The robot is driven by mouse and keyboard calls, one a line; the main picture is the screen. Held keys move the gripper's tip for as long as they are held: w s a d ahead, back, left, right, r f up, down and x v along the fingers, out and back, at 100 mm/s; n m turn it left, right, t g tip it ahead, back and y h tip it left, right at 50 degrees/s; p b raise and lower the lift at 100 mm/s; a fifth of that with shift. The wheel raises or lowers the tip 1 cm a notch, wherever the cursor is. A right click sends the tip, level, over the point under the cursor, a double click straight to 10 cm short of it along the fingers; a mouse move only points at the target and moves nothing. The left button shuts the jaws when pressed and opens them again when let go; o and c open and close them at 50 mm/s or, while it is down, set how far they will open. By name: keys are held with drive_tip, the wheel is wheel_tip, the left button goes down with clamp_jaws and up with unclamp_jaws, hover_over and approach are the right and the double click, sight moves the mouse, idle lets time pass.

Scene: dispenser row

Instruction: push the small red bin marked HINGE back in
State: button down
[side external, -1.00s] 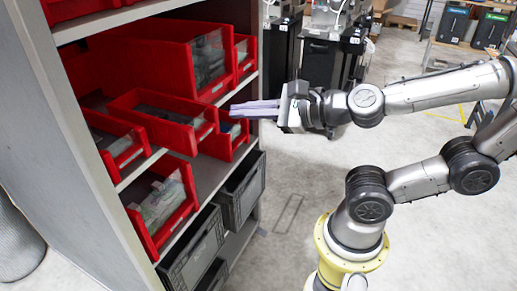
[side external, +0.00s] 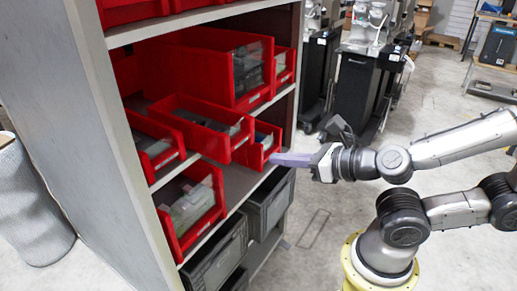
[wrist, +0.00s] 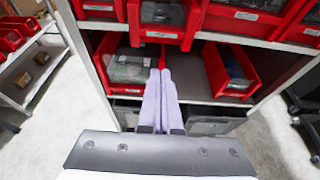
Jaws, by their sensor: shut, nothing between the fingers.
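The HINGE label is too small to read in either view. One red bin (side external: 207,128) juts forward from the middle shelf, left of a tall red bin; it is the top-centre bin (wrist: 162,14) in the wrist view. My gripper (side external: 274,159) is shut and empty in front of the shelves, its pale fingers lower than the jutting bin. In the side view the tips appear near a small lower-shelf bin (side external: 259,151). In the wrist view the fingers (wrist: 162,72) point toward the gap between two lower bins. I cannot tell whether they touch anything.
A tall red bin (side external: 240,75) stands right of the jutting one. A red bin (side external: 190,210) sits at the near end of the lower shelf, above dark grey crates (side external: 217,256). The grey side panel (side external: 75,110) bounds the rack. The floor in front is open.

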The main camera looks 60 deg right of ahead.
drive_tip(key=w, duration=0.7)
idle(0.5)
drive_tip(key=shift+w, duration=4.85)
drive_tip(key=s, duration=0.9)
